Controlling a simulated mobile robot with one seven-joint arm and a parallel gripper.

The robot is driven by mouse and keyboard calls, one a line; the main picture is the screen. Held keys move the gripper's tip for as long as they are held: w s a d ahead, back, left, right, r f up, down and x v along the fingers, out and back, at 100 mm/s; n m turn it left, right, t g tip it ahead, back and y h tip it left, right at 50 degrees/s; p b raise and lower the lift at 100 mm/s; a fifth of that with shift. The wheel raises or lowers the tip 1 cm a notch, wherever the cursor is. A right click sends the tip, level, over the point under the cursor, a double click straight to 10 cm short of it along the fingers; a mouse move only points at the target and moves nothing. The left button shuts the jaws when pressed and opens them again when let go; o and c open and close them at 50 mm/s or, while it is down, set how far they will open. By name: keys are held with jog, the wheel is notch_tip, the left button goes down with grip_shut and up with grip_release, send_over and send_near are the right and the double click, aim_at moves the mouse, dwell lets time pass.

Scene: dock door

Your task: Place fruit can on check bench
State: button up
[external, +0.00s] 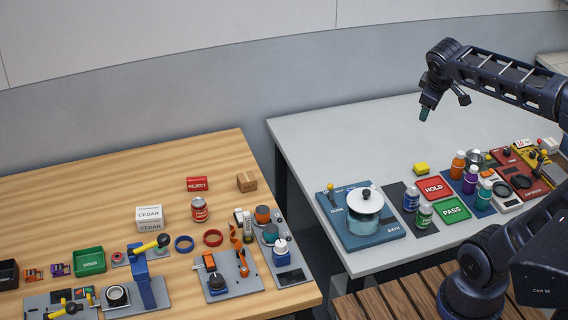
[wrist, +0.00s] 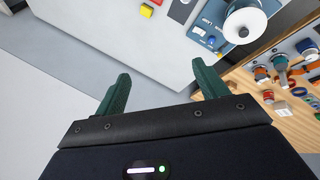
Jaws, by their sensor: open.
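A small red-labelled can (external: 199,209), which looks like the fruit can, stands upright on the wooden table (external: 120,180). A pale grey bench (external: 330,135) stands to its right; I cannot tell which surface is the check bench. My gripper (external: 425,113) is raised above the grey bench, well away from the can. In the wrist view my gripper (wrist: 162,76) has its green fingers spread, with nothing between them.
A blue bath unit with a lidded pot (external: 365,214) stands at the grey bench's front left. HOLD (external: 433,188) and PASS (external: 451,210) pads and several bottles lie to its right. A CEDAR box (external: 149,218) and rings stand near the can. The grey bench's back is clear.

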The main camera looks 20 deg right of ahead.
aim_at(197, 206)
jog(key=w+a+r+n+t, duration=0.1)
jog(key=w+a+n+t, duration=0.1)
jog(key=w+a+n, duration=0.85)
jog(key=w+a+r+n+t, duration=0.1)
jog(key=w+a+n+t, duration=0.2)
jog(key=w+a+n, duration=0.7)
jog(key=s+a+f+n+t+y, duration=0.1)
jog(key=s+a+f+n+y, duration=0.3)
jog(key=a, duration=1.5)
jog(key=a+f+n+t+y, duration=0.15)
jog(key=a+n, duration=0.55)
jog(key=a, duration=1.3)
jog(key=f, duration=3.4)
jog(key=shift+d, duration=0.35)
jog(key=shift+w+f, duration=0.3)
jog(key=shift+w, duration=0.05)
jog(key=x, duration=1)
jog(key=shift+w+d+r, duration=0.1)
jog(key=shift+w, duration=0.1)
jog(key=shift+c, duration=0.2)
